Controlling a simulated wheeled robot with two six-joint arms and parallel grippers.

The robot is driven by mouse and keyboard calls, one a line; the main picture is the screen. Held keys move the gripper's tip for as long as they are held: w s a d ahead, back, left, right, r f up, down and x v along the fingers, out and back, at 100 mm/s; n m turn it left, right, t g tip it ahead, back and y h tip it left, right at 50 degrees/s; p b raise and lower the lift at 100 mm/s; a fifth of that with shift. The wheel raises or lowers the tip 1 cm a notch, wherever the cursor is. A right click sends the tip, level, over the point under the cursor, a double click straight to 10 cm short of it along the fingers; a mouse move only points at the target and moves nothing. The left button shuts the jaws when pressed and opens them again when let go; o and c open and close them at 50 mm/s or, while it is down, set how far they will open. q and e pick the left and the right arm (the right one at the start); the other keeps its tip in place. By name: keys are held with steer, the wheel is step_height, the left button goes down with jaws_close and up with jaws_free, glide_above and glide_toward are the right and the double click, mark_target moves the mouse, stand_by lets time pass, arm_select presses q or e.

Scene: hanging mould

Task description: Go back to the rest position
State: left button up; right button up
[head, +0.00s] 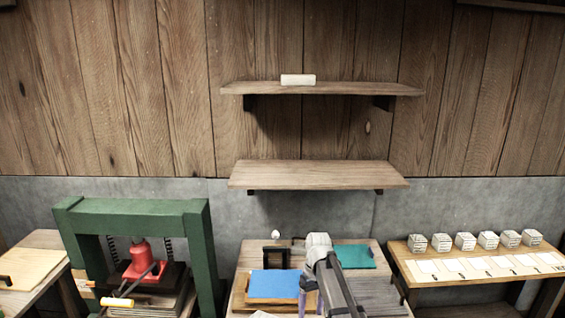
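One of my arms (335,275) rises from the bottom edge near the middle, in front of the centre table. It has a pale rounded joint at the top and a dark link running down and to the right; I cannot tell for sure which arm it is. No gripper fingers can be made out on it. Neither my left nor my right gripper shows clearly in the head view. The arm hides part of the centre table (385,291).
A green press frame (204,255) with a red jack (141,260) stands left. A blue block (273,286) and green mat (354,256) lie on the centre table. Several grey blocks (465,241) line the right table. Two wall shelves (318,174) hang above; the upper holds a pale cylinder (298,80).

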steer(key=s+a+m+t+h, duration=0.1)
steer(key=s+a+t+h, duration=0.1)
steer(key=s, duration=2.2)
steer(key=shift+a+f, duration=0.2)
steer(key=shift+a, duration=0.15)
